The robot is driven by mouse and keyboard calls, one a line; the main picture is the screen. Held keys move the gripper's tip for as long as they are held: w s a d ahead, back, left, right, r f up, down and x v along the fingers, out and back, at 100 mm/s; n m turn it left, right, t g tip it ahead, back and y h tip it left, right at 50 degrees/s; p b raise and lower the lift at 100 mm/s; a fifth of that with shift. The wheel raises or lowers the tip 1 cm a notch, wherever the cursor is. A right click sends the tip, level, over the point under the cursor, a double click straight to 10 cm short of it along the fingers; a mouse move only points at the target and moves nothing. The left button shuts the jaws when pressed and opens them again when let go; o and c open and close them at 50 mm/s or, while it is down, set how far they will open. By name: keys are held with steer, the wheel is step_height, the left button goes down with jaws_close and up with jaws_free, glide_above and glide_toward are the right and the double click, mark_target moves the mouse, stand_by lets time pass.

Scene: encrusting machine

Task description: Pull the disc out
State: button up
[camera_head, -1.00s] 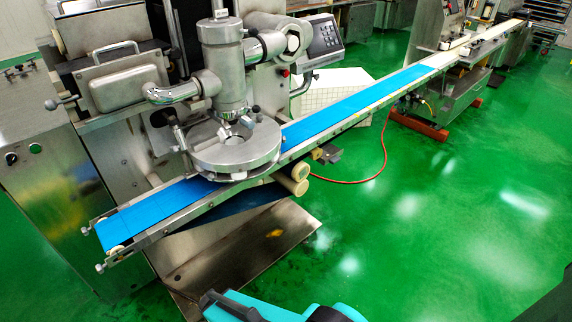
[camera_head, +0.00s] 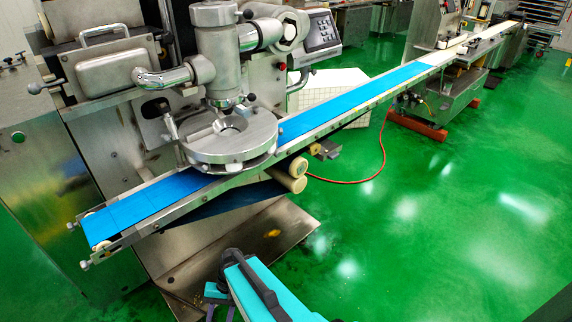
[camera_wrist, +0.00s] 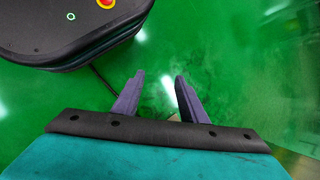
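The disc (camera_head: 240,148) is a round, thick grey metal plate with a central opening, in the head view. It sits under the machine's vertical metal cylinder (camera_head: 218,60), above the blue belt. The disc does not show in the wrist view.
A blue conveyor belt (camera_head: 345,100) runs from lower left to upper right past the disc. Rollers (camera_head: 287,174) and a metal base plate (camera_head: 240,250) lie below it. A red hose (camera_head: 382,150) crosses the floor. The green floor (camera_head: 430,240) at right is clear.

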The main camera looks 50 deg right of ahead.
steer(key=w+d+r+m+t+y+b, duration=0.3)
steer(key=w+d+r+m+t+b, duration=0.3)
steer(key=w+d, duration=0.45)
steer(key=m+t+h+b, duration=0.4)
steer(key=m+t+b, duration=0.4)
steer(key=t+b, duration=0.65)
glide_toward(280, 155)
steer(key=shift+t, duration=0.55)
steer(key=v, duration=0.4)
steer(key=p+v, duration=0.1)
steer(key=v, duration=0.1)
steer(key=shift+w+a+f, duration=0.1)
steer(key=shift+a+f, duration=0.05)
steer(key=shift+f, duration=0.1)
steer(key=shift+w, duration=0.1)
steer(key=b+x, duration=0.2)
steer(key=x, duration=1.1)
steer(key=shift+w+a, duration=0.1)
steer(key=shift+w, duration=0.25)
